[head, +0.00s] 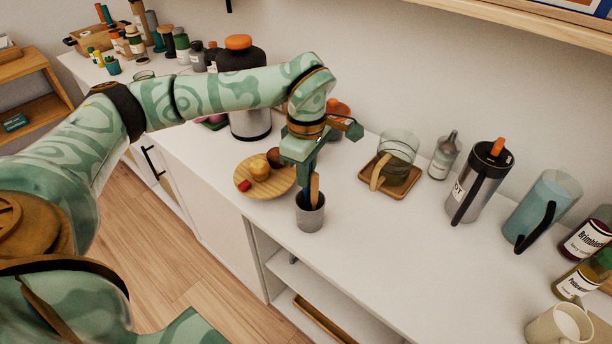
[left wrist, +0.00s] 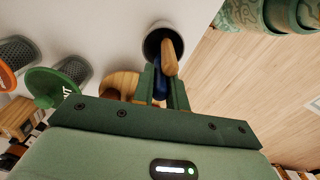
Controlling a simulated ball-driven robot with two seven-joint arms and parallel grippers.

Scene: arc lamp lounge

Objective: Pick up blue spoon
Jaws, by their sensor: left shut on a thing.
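The blue spoon (left wrist: 160,82) stands in a grey cup on the white counter, with its blue handle between my left gripper's fingers. My left gripper (head: 303,172) points down over the grey cup (head: 310,215) and is shut on the spoon. A wooden utensil (left wrist: 170,57) stands in the same cup, beside the spoon; it also shows in the head view (head: 315,190). The spoon's lower end is hidden inside the cup. My right gripper is not in view.
A wooden plate (head: 250,180) with fruit lies left of the cup. A glass pitcher (head: 398,146) on a wooden tray (head: 407,187) stands to the right. A labelled flask (head: 481,182) and blue jug (head: 541,205) stand further right. The counter's front edge is close to the cup.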

